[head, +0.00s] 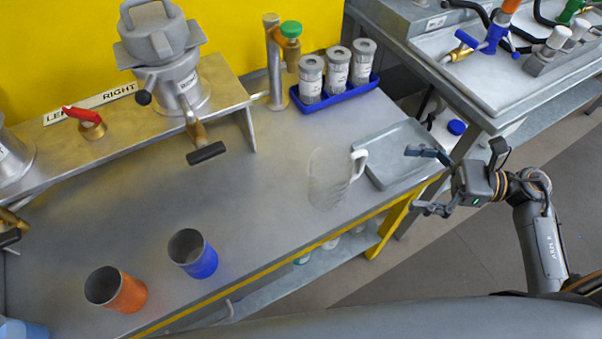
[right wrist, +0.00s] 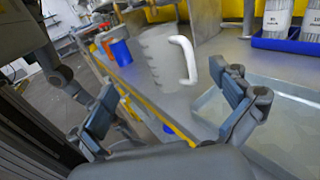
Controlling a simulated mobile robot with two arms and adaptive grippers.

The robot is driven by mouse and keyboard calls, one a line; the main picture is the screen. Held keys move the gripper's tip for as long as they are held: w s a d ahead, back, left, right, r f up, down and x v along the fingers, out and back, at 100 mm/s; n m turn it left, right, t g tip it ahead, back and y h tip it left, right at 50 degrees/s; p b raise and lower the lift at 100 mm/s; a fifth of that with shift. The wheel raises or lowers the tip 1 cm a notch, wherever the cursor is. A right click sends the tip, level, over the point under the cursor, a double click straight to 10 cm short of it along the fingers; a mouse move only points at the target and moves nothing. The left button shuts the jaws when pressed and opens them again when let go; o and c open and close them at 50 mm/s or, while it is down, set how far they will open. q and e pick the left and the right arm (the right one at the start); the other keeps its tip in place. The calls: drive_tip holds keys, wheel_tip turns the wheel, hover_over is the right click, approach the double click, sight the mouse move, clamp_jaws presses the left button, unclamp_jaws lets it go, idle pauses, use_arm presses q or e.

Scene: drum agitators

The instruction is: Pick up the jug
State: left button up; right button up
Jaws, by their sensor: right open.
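The jug (head: 327,180) is translucent with a white handle and stands upright on the metal bench, left of a shallow tray. Its handle faces right, toward my right gripper (head: 427,181). My right gripper is open and empty, beyond the bench's right end and apart from the jug. In the right wrist view the jug (right wrist: 162,60) stands ahead, beyond the open fingers (right wrist: 168,112), with the white handle on its right side. My left gripper is not in view.
A shallow metal tray (head: 379,175) lies right of the jug. A blue rack (head: 334,94) holds grey canisters behind. Orange (head: 131,295) and blue (head: 204,264) cups stand at the left front. A valve handle (head: 206,153) juts out. The bench between is clear.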

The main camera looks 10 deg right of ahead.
drive_tip(key=a, duration=0.3)
drive_tip(key=p, duration=0.4)
hover_over(336, 169)
drive_tip(key=s, duration=0.4)
drive_tip(key=shift+w+a, duration=0.25)
drive_tip(key=shift+a, duration=0.2)
drive_tip(key=shift+w+a, duration=0.1)
drive_tip(key=shift+a, duration=0.15)
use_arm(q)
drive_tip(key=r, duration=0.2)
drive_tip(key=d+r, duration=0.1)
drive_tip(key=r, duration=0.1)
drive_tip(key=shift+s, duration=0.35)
use_arm(e)
drive_tip(key=c, duration=1.2)
